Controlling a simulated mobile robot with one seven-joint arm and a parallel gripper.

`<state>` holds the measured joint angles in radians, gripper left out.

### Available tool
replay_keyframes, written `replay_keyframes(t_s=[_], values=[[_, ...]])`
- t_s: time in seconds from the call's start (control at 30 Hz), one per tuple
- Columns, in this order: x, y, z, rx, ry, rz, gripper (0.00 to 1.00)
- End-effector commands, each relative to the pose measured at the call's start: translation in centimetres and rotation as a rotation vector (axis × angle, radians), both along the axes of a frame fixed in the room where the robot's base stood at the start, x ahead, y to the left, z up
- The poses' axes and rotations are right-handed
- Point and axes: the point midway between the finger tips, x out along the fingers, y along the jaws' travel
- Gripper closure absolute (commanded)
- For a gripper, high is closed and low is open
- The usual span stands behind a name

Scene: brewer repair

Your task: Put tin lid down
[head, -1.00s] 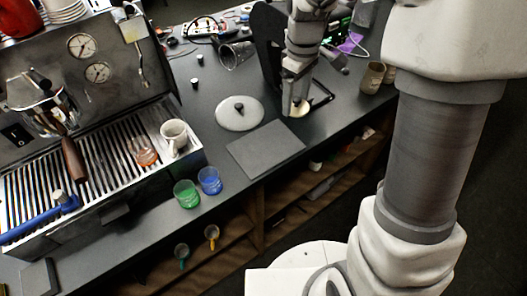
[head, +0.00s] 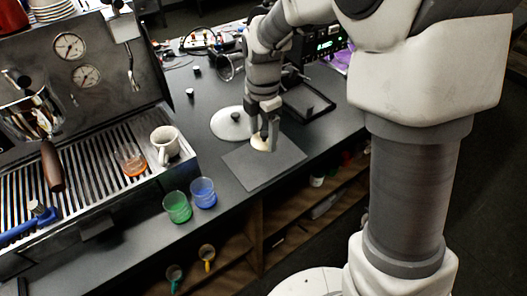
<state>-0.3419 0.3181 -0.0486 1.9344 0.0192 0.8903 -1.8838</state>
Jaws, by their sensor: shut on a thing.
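The tin lid (head: 260,146) is a small cream-coloured disc under the fingertips of my gripper (head: 268,132). My gripper points down and is shut on the lid. The lid is over the back part of the grey square mat (head: 262,171), near its far edge. Whether the lid touches the mat or hangs just above it, I cannot tell. The fingers hide part of the lid.
A black frame-like stand (head: 308,103) is behind right. Green (head: 177,207) and blue (head: 203,192) cups stand at the counter's front edge, near the espresso machine (head: 90,175). The mat's front is clear.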

Motion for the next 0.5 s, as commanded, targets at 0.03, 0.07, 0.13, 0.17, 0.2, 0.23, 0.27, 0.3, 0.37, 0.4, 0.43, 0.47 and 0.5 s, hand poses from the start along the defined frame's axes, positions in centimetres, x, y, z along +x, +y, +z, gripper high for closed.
replay_keyframes(t_s=[0.03, 0.07, 0.13, 0.17, 0.2, 0.23, 0.27, 0.3, 0.37, 0.4, 0.43, 0.47, 0.5], values=[[-0.1, 0.0, -0.9, -0.002, 0.002, 0.000, 0.73], [0.0, 0.0, -1.2, -0.001, 0.002, 0.000, 0.73], [0.0, 0.0, -1.7, -0.001, 0.001, 0.001, 0.73], [0.0, 0.0, -1.9, 0.000, 0.000, 0.001, 0.73], [0.0, 0.0, -2.2, 0.000, 0.000, 0.001, 0.73], [0.0, 0.0, -2.4, -0.001, 0.001, 0.000, 0.73], [0.0, 0.0, -2.7, -0.001, 0.002, 0.000, 0.73], [-0.1, 0.0, -3.3, -0.001, 0.002, 0.000, 0.73], [-0.1, 0.0, -4.3, -0.001, 0.004, -0.002, 0.73], [-0.1, 0.0, -4.8, -0.001, 0.003, -0.003, 0.73], [0.0, 0.0, -5.2, -0.001, 0.002, -0.003, 0.73], [0.0, 0.0, -5.5, -0.001, 0.002, -0.003, 0.73], [0.0, 0.0, -5.6, -0.001, 0.001, -0.002, 0.73]])
